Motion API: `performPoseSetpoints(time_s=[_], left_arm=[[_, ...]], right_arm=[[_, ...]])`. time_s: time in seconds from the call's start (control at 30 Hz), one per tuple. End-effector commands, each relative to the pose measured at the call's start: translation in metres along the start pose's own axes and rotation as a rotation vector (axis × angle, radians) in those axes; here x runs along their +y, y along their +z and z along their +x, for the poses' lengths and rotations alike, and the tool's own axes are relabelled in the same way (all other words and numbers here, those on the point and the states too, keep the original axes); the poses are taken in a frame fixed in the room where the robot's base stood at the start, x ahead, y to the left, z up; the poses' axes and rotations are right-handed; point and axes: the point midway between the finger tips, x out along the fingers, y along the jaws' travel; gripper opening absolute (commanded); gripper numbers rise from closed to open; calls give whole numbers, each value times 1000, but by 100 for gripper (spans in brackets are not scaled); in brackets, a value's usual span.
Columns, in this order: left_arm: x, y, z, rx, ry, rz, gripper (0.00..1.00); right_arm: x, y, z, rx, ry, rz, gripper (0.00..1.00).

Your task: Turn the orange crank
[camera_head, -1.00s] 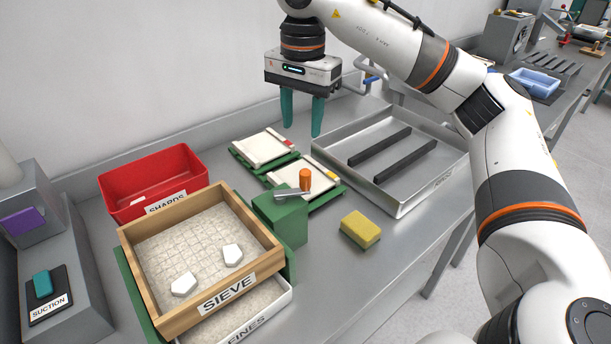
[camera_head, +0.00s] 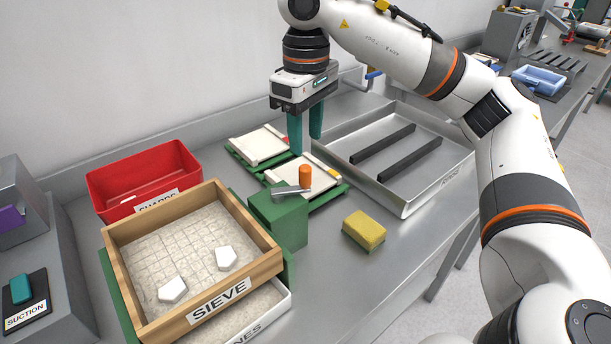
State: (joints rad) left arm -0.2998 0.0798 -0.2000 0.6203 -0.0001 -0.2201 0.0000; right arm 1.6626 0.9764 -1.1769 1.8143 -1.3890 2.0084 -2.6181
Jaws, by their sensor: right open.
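The orange crank knob (camera_head: 305,176) stands upright at the end of a grey crank arm (camera_head: 287,191). The arm lies on top of a green block (camera_head: 279,217) beside the wooden sieve (camera_head: 265,265). My right gripper (camera_head: 306,145) points down with its two teal fingers apart and nothing between them. In the picture its fingertips are just above and behind the orange knob, not touching it as far as I can see. My left gripper is not in view.
A red bin (camera_head: 105,186) stands behind the sieve. Two white tiles on green holders, one of them (camera_head: 258,144), lie behind the crank. A yellow sponge (camera_head: 364,229) is right of it. A metal tray (camera_head: 408,206) with dark bars stands further right. Bare bench lies in front of the sponge.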

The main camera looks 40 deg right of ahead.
Motion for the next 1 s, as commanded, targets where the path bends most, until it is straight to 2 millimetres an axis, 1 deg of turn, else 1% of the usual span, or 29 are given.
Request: performPoseSetpoints(time_s=[0.03,0.1,0.3,0.4,0.6,0.83,0.87,1.0], left_arm=[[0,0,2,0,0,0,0],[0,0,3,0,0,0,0],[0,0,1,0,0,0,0],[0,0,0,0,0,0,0],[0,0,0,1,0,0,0],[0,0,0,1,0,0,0],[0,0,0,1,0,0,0],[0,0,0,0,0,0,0]], right_arm=[[0,-1,13,6,1,1,43],[0,-1,28,5,0,2,43],[0,-1,63,3,1,4,43],[0,-1,76,3,0,4,43],[0,0,87,1,0,4,43],[0,0,88,0,0,4,43],[0,0,88,0,0,4,42],[0,0,88,0,0,4,19]])
